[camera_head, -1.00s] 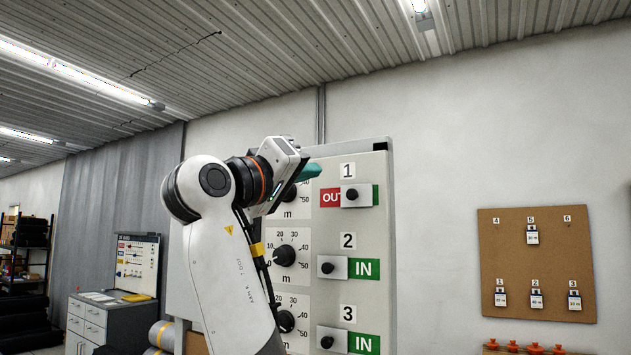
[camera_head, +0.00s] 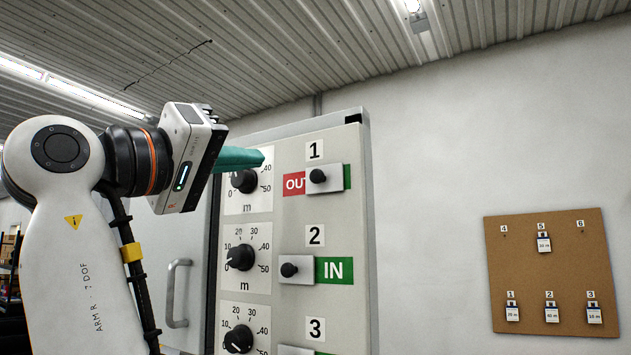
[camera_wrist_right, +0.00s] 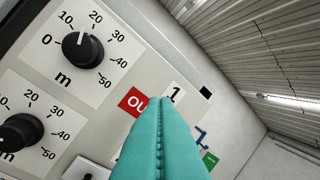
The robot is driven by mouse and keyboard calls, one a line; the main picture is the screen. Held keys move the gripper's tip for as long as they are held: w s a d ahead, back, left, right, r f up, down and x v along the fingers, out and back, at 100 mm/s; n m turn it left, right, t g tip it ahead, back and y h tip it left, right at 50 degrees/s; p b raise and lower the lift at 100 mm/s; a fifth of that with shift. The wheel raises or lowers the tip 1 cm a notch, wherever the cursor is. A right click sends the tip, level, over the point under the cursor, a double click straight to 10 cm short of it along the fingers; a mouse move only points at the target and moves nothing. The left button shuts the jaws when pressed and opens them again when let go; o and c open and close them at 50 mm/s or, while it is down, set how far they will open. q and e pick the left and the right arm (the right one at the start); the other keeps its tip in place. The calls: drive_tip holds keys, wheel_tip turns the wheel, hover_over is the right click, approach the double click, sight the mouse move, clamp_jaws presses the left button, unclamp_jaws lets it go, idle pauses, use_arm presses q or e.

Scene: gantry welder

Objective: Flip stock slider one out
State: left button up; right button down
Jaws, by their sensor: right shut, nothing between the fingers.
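Stock slider one is a pale plate with a black knob (camera_head: 318,176) under the label 1 (camera_head: 315,150) on the panel. Part of a red OUT sign (camera_head: 293,184) shows left of the plate and a green strip shows at its right edge. My right gripper (camera_head: 261,157) has teal fingers, shut and empty, up and left of the knob, over the top dial's edge in the head view. In the right wrist view, the shut fingers (camera_wrist_right: 158,104) cover part of the red OUT sign (camera_wrist_right: 131,102) and hide the slider one plate. My left gripper is not in view.
Slider two (camera_head: 296,269) sits below, with a green IN sign to its right. Slider three (camera_head: 294,350) is cut off at the bottom. Several black dials (camera_head: 239,257) line the panel's left side. A corkboard with tags (camera_head: 549,270) hangs on the right wall.

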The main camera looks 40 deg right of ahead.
sight(313, 159)
drive_tip(key=d+r+p, duration=0.1)
drive_tip(key=d, duration=0.1)
drive_tip(key=d+r+p, duration=0.1)
drive_tip(key=d+p, duration=0.1)
drive_tip(key=w+d+r+p, duration=0.1)
drive_tip(key=d+p, duration=0.1)
drive_tip(key=shift+d+r, duration=0.35)
drive_tip(key=f, duration=0.1)
drive_tip(key=s+f, duration=0.1)
drive_tip(key=shift+s+d+f+p, duration=0.2)
drive_tip(key=shift+d+f+p, duration=0.1)
drive_tip(key=shift+f, duration=0.1)
drive_tip(key=shift+s+a+f, duration=0.2)
drive_tip(key=shift+s, duration=0.1)
drive_tip(key=shift+s+f, duration=0.1)
drive_tip(key=shift+s, duration=0.1)
drive_tip(key=shift+s+f, duration=0.1)
drive_tip(key=shift+f, duration=0.1)
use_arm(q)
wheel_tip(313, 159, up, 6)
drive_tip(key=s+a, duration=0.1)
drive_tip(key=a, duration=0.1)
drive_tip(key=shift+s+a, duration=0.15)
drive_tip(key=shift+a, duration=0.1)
